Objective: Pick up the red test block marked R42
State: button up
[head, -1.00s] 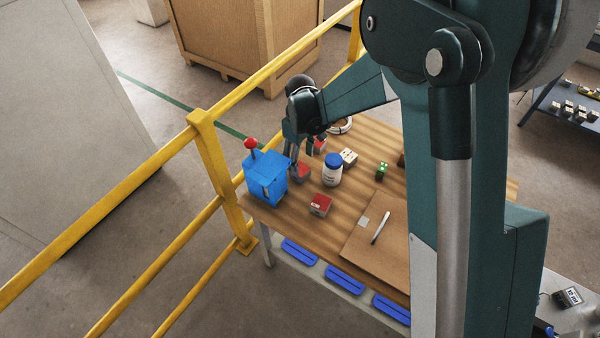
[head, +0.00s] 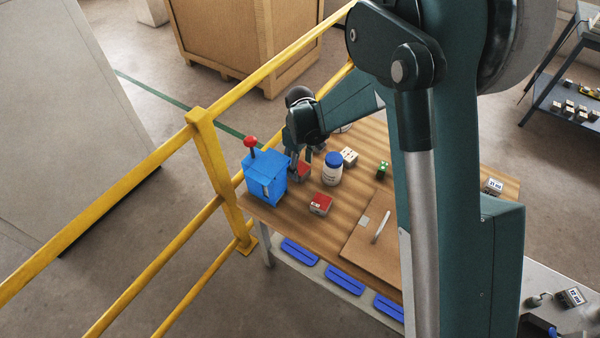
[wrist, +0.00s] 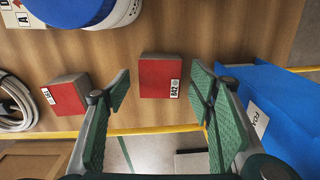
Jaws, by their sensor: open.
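A red-topped block (wrist: 160,76) with a white label that seems to read R42 lies on the wooden table in the wrist view. It sits between and beyond the green-padded fingers of my gripper (wrist: 160,112), which are open and apart from it. In the head view my gripper (head: 300,160) is over the far left of the table, and a red block (head: 303,172) shows partly beneath it. A second red block (wrist: 67,97) lies left of the fingers in the wrist view; its label is too small to read surely. Another red block (head: 320,204) lies near the front edge.
A blue box with a red knob (head: 266,178) stands close left of my gripper. A white jar with a blue lid (head: 332,170) stands to the right.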

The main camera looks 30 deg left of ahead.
aim_at(300, 168)
jog(key=shift+f, duration=1.5)
jog(key=c, duration=1.3)
jog(key=shift+r, duration=0.2)
notch_tip(300, 168, up, 10)
jog(key=shift+f+p, duration=0.15)
jog(key=shift+p, duration=0.65)
